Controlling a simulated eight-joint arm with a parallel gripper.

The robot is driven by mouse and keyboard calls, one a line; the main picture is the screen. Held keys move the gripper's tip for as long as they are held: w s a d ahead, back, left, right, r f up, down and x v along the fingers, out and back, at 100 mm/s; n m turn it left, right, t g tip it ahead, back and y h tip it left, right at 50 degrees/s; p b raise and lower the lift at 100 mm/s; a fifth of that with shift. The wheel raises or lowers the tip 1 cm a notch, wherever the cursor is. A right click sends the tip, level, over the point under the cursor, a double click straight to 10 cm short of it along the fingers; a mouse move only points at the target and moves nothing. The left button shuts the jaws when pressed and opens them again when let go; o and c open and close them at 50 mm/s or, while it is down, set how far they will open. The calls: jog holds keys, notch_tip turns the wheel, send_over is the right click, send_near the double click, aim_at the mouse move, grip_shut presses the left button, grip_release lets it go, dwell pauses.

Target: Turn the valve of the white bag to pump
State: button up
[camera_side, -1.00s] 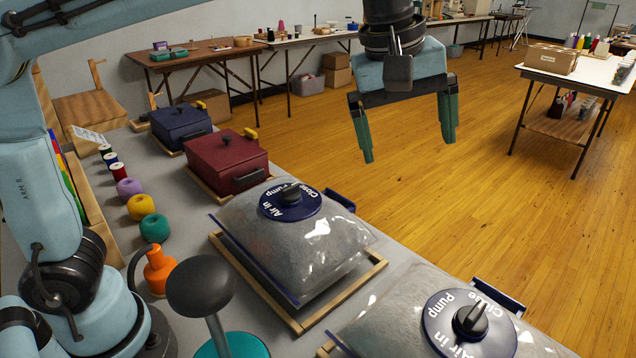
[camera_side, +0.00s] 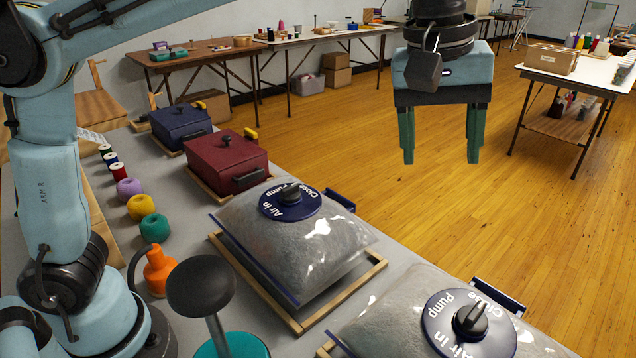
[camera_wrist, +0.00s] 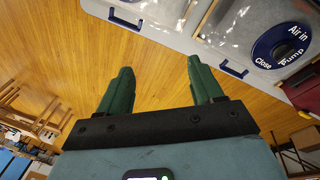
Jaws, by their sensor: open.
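Two clear bags with pale grey filling lie on the table. The farther bag (camera_side: 285,250) sits in a wooden frame beside the red case; the nearer bag (camera_side: 385,318) is cut off at the bottom right. I cannot tell which is the white one. Each has a round blue valve, (camera_side: 291,200) and (camera_side: 470,325), marked Air in, Close and Pump, with a black knob. Where the knobs point is unclear. The farther bag's valve (camera_wrist: 283,45) also shows in the wrist view. My gripper (camera_side: 441,160) is open and empty, high over the floor beyond the bags, touching nothing.
A red case (camera_side: 226,162) and a blue case (camera_side: 181,126) stand farther along the table. Yarn balls (camera_side: 141,208), an orange bottle (camera_side: 158,270) and a black-topped stand (camera_side: 201,287) are at the left. The floor under my gripper is clear.

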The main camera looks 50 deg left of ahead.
jog(key=s+d+m+g, duration=0.15)
jog(key=d+m, duration=0.35)
jog(key=m, duration=0.6)
jog(key=m+y, duration=0.1)
jog(key=m, duration=1.2)
send_near(477, 310)
jog(key=shift+g, duration=0.25)
jog(key=f, duration=0.8)
jog(key=shift+w+d+f, duration=0.1)
jog(key=shift+w+f, duration=0.05)
jog(key=shift+w, duration=0.05)
jog(key=c, duration=1.1)
